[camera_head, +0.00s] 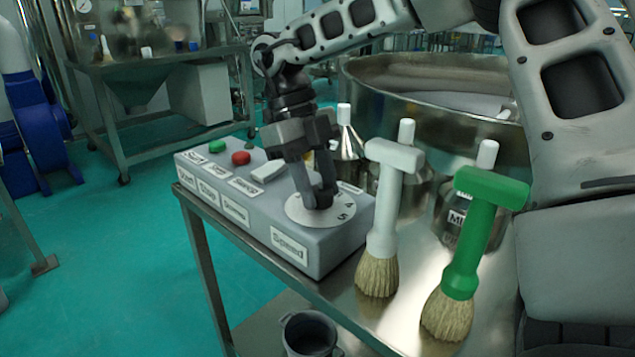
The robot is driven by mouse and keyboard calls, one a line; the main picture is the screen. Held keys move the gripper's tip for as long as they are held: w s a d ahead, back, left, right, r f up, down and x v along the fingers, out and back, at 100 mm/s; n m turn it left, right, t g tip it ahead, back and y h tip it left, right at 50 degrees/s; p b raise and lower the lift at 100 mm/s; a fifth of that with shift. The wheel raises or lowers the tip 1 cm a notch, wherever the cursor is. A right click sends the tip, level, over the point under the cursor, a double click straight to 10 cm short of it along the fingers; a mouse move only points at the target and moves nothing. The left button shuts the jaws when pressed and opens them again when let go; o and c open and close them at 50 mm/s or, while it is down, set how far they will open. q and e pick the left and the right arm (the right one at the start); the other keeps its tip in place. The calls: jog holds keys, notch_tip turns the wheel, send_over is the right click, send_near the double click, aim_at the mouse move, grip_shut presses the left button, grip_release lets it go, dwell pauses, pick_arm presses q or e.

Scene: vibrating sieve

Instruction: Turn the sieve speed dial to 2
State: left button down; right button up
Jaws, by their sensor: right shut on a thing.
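The grey control box (345,241) stands on the metal table. Its speed dial (336,216) is a white numbered disc at the near right end, above a label reading "Speed". The numbers 4 and 5 show at the disc's right side; the other numbers and the pointer are hidden by my gripper. My right gripper (318,198) reaches down from above and is shut on the dial's knob, which its fingers mostly hide. My left gripper does not show.
A green button (217,146), a red button (241,158) and a white switch (268,171) sit on the box left of the dial. A white brush (384,225) and a green brush (473,250) stand close to its right. Metal bottles and a large round steel sieve (440,90) are behind.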

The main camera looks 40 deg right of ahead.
jog(key=o, duration=1)
pick_arm(q)
jog(key=p, duration=0.2)
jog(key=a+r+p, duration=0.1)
jog(key=p, duration=0.2)
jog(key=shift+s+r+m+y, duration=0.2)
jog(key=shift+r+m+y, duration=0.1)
pick_arm(e)
jog(key=v, duration=1.6)
jog(key=shift+s, duration=0.1)
